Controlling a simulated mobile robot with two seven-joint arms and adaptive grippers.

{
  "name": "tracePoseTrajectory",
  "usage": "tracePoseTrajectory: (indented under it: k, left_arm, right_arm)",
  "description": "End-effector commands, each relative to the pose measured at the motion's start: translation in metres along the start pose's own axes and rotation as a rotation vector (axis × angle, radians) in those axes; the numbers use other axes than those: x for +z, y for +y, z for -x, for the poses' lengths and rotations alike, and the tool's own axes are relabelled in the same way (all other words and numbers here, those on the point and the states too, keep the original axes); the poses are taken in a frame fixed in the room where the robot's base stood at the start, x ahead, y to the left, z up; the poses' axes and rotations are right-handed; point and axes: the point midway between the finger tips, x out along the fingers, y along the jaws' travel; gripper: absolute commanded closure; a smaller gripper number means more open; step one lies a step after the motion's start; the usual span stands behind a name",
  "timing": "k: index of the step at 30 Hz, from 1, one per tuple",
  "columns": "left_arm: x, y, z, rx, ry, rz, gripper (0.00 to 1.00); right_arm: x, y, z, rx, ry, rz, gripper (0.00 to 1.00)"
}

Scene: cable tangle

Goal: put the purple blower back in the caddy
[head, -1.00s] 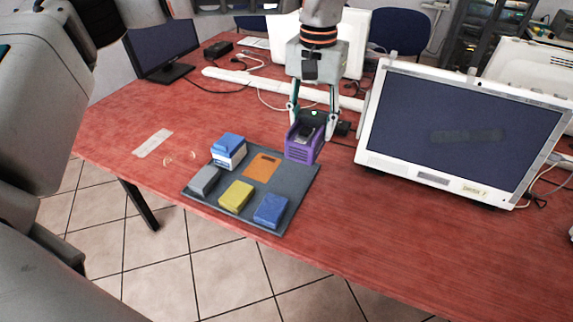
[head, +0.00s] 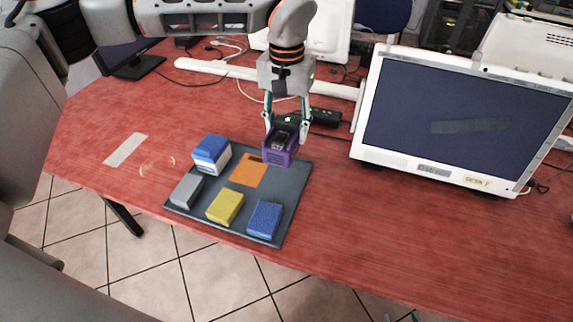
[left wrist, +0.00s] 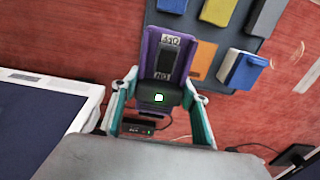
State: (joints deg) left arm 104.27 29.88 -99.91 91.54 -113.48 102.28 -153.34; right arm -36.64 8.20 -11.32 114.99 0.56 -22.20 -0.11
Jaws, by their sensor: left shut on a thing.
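The purple blower (head: 277,158) is held upright in my left gripper (head: 285,136) over the back right edge of the caddy. The caddy (head: 287,192) is a flat dark grey tray with an orange patch (head: 247,172) just left of the blower. I cannot tell whether the blower's underside touches the caddy. In the left wrist view the blower (left wrist: 165,38) sits between the teal fingers, and part of the caddy (left wrist: 204,48) shows at the upper right. My right gripper is not in view.
The caddy bears a blue-and-white block (head: 211,155), a grey block (head: 187,190), a yellow block (head: 225,207) and a blue block (head: 265,219). A large white monitor (head: 455,125) stands to the right. A black box (head: 327,118) and cables lie behind the gripper. The red table's front right is clear.

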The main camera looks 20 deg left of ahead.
Motion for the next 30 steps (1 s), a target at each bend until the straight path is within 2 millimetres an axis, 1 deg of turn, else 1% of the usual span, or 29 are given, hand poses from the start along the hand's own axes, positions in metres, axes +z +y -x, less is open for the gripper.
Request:
tracePoseTrajectory:
  k: [1, 3, 6, 9, 14, 17, 24, 26, 30]
  left_arm:
    - [0.001, 0.0, -0.015, 0.002, -0.006, 0.0, 0.73]
    - [0.001, 0.0, -0.032, 0.002, -0.005, 0.001, 0.73]
    - [0.001, 0.0, -0.052, 0.002, -0.004, 0.001, 0.73]
    - [0.0, 0.0, -0.067, 0.003, -0.002, 0.002, 0.73]
    - [0.0, 0.0, -0.077, 0.002, 0.001, 0.002, 0.73]
    - [0.0, 0.0, -0.084, 0.002, 0.0, 0.002, 0.73]
    - [0.001, 0.0, -0.117, 0.002, -0.003, 0.001, 0.73]
    - [0.0, 0.0, -0.12, 0.001, 0.0, 0.002, 0.73]
    - [-0.001, 0.0, -0.119, 0.001, 0.003, 0.002, 0.73]
  right_arm:
    - [0.002, 0.0, -0.001, 0.0, -0.001, 0.001, 0.6]
    - [0.002, 0.0, -0.002, 0.0, -0.001, 0.003, 0.6]
    - [0.002, 0.0, -0.004, 0.002, 0.002, 0.005, 0.6]
    - [-0.001, 0.002, -0.006, 0.004, 0.008, 0.008, 0.6]
    - [-0.009, 0.004, -0.007, 0.008, 0.022, 0.01, 0.6]
    - [-0.01, 0.004, -0.007, 0.008, 0.024, 0.01, 0.6]
    - [-0.001, 0.001, -0.008, 0.005, 0.011, 0.01, 0.6]
    - [0.0, 0.001, -0.008, 0.005, 0.009, 0.01, 0.6]
    - [0.0, 0.001, -0.007, 0.006, 0.008, 0.01, 0.6]
